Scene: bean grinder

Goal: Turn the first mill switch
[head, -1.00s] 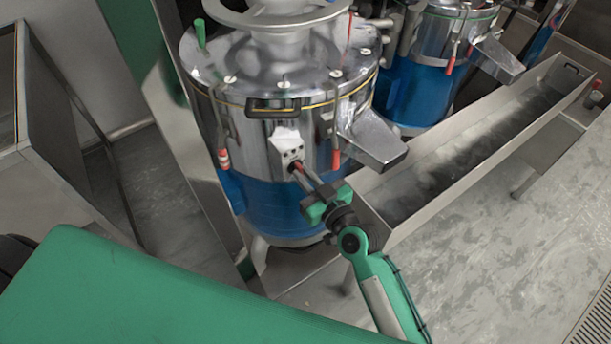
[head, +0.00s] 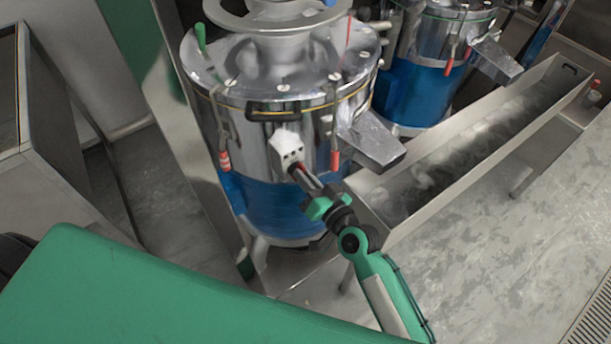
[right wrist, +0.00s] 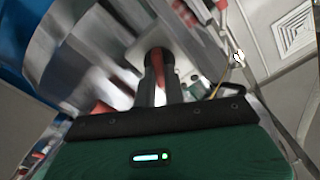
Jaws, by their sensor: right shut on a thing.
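The first mill (head: 260,110) is a polished steel drum with a blue lower part. It stands at the centre of the head view. A pale switch box (head: 287,146) with several dark dots sits on its front. The red switch (right wrist: 158,68) shows between the fingers of my right gripper in the right wrist view. My right gripper (head: 299,175) is shut on this switch, and its fingers cover much of it. How far the switch is turned cannot be told. My left gripper is not in view.
A second blue and steel mill (head: 420,85) stands behind to the right. A long metal trough (head: 398,228) runs beside the mills. The first mill's spout (head: 374,145) juts out above my right gripper's right side. Red-handled clamps (head: 224,160) hang on the drum.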

